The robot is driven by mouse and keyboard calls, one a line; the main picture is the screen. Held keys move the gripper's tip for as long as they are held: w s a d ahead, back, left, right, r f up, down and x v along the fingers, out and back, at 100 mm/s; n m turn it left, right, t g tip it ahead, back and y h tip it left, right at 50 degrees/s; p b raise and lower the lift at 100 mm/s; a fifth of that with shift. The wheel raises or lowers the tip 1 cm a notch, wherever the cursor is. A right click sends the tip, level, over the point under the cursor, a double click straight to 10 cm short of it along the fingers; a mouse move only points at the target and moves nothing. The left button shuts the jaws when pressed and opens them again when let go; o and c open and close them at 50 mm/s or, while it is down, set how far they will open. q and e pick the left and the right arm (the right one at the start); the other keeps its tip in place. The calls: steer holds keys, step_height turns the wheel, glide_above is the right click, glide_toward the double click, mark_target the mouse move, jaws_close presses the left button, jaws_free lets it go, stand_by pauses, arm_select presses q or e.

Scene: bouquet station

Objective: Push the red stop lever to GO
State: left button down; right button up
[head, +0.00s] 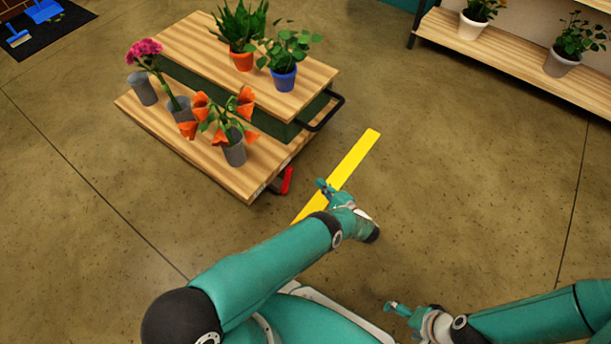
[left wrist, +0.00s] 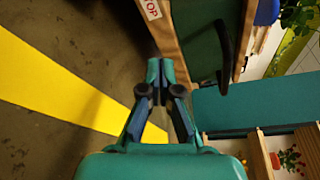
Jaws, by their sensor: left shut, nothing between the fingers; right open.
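The red stop lever (head: 287,180) is at the front right corner of the wooden cart's lower deck (head: 190,150), low near the floor. My left gripper (head: 323,186) is shut and empty, just right of the lever with a small gap in the head view. The lever itself does not show in the left wrist view. My right gripper (head: 390,305) is open and empty at the lower right, far from the lever.
The cart carries several potted plants and has a black handle (head: 325,112) at its right end. A yellow floor stripe (head: 355,158) runs beside the cart, under my left gripper. A plant shelf (head: 500,60) stands at the upper right. Floor between is clear.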

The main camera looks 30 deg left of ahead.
arm_select(q)
steer(key=a+b, duration=0.2)
steer(key=a, duration=0.7)
steer(key=shift+r, duration=0.15)
arm_select(e)
steer(key=shift+f, duration=1.2)
arm_select(q)
steer(key=shift+a, duration=0.1)
